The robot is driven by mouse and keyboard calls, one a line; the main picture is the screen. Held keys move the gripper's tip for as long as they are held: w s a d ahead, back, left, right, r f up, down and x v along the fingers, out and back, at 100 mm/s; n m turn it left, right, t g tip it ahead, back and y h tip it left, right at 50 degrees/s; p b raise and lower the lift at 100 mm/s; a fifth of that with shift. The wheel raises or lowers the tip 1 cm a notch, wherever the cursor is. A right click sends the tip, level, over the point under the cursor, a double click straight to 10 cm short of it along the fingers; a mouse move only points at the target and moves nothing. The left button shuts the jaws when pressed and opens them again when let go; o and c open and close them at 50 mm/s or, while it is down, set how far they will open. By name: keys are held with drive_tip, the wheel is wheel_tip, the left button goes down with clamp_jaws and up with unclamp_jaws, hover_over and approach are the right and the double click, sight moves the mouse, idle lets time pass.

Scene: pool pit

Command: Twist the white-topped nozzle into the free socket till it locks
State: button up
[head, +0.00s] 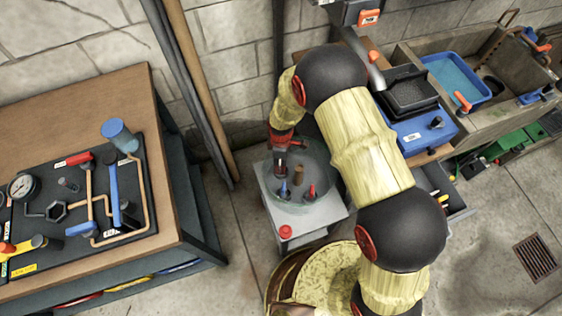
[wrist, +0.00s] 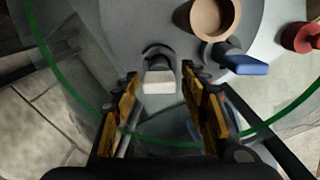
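The white-topped nozzle (wrist: 159,82) stands between the fingers of my gripper (wrist: 160,74) in the wrist view. The fingers are apart, and a narrow gap seems to show on each side of the white top. A dark curved rim shows just behind the nozzle; I cannot tell whether the nozzle sits in a socket. In the head view my gripper (head: 280,158) points down over the round plate on the small grey stand (head: 325,213); the nozzle cannot be made out there. I cannot pick out an empty socket.
A blue-topped nozzle (wrist: 243,64), a brown cup-like post (wrist: 213,17) and a red-topped piece (wrist: 301,37) stand close by on the right. A clear, green-edged rim (wrist: 62,87) curves around the plate. A workbench (head: 165,195) is left, a sink (head: 480,95) right.

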drive_tip(key=shift+o, duration=0.5)
drive_tip(key=shift+r, duration=0.55)
wheel_tip(320, 180, up, 11)
